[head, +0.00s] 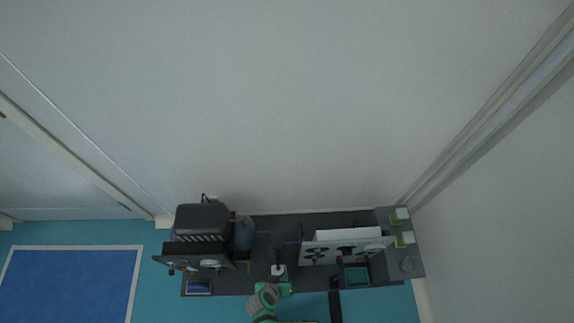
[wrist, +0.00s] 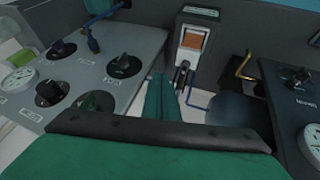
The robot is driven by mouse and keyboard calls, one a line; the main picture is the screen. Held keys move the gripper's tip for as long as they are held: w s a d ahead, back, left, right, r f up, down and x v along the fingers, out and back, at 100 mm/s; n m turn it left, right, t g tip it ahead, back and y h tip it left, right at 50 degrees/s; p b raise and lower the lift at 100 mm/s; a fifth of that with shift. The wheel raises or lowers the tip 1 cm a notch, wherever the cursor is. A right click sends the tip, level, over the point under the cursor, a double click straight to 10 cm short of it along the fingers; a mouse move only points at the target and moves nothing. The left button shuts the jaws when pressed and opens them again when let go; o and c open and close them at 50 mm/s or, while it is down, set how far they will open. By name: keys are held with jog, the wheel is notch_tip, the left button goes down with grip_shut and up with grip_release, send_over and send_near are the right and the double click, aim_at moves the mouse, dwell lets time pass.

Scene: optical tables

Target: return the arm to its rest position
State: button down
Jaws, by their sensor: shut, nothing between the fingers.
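My gripper shows in the wrist view (wrist: 166,85) as two green fingers pressed together, with nothing between them. In the head view my grey and green arm shows at the bottom centre, in front of the dark table (head: 325,283); the fingertips are too small to make out there. In the wrist view the fingers point toward a small box with an orange rocker switch (wrist: 192,40). I cannot tell whether they touch anything near it.
A panel with black knobs (wrist: 85,75) is left of the fingers in the wrist view; another dark panel (wrist: 300,105) is at right. In the head view, a teal tray (head: 356,275) and a white-topped instrument (head: 345,235) are right of my arm. Blue-green floor (head: 383,307) lies in front.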

jog(key=s+r+t+y, duration=0.1)
jog(key=s+r+t, duration=0.2)
jog(key=r, duration=1.9)
jog(key=s+d+r+t+y, duration=0.1)
jog(key=r+t, duration=0.6)
jog(key=r, duration=1.6)
jog(key=s+y, duration=0.1)
jog(key=s, duration=0.1)
jog(key=shift+s+r, duration=0.2)
jog(key=shift+s, duration=0.15)
